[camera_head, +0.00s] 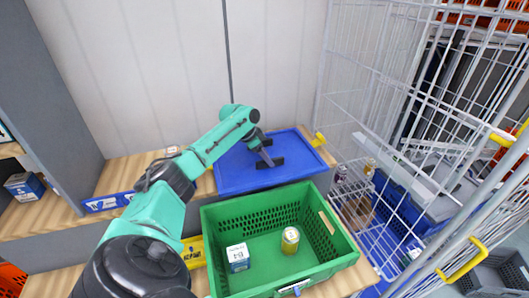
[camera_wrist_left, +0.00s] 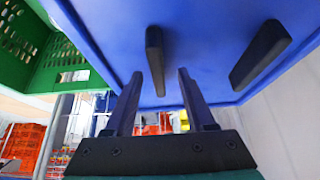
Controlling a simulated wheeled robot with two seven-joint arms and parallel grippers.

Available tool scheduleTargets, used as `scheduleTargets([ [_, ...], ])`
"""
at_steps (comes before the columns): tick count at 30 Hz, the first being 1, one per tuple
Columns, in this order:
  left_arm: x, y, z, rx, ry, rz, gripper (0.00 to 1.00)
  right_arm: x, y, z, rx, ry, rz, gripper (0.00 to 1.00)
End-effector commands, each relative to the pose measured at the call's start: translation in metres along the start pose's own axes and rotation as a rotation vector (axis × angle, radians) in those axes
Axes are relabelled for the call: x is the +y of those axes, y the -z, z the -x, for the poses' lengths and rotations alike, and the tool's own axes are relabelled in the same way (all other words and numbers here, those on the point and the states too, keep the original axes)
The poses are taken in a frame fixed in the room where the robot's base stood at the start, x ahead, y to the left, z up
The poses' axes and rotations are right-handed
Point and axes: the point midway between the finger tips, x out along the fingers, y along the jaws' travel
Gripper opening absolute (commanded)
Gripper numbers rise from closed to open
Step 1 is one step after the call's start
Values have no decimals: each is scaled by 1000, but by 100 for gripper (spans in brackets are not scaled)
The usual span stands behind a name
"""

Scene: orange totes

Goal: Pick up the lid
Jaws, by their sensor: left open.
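The blue lid (camera_head: 238,178) lies behind the green crate in the head view. In the left wrist view the lid (camera_wrist_left: 205,35) fills the upper part, with two black bar handles, one near the middle (camera_wrist_left: 155,58) and one at the right (camera_wrist_left: 260,50). My left gripper (camera_head: 266,156) is over the lid in the head view, close to its handles. In the left wrist view the gripper (camera_wrist_left: 159,75) is open, and the middle handle appears between its fingertips. I cannot tell whether they touch. My right gripper is not in view.
The green crate (camera_head: 210,222) holds a white and blue box (camera_head: 238,257) and a yellow can (camera_head: 290,240). A wire cage cart (camera_head: 375,85) with blue baskets stands at right. A pale wall (camera_head: 150,70) rises behind the wooden shelf (camera_head: 120,175).

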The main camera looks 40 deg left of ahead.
Motion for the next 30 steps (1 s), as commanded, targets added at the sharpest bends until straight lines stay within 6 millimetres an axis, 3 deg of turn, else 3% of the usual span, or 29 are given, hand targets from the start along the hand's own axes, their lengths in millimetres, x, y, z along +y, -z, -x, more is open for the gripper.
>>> scheduleTargets([
  [4,0,0,-10,0,1,-2,55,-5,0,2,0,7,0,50],
  [28,0,-3,-14,0,1,-1,55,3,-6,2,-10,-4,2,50],
  [29,0,-3,-14,0,1,-1,51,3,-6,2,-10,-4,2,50],
  [30,0,-3,-14,0,1,-1,36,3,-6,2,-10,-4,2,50],
])
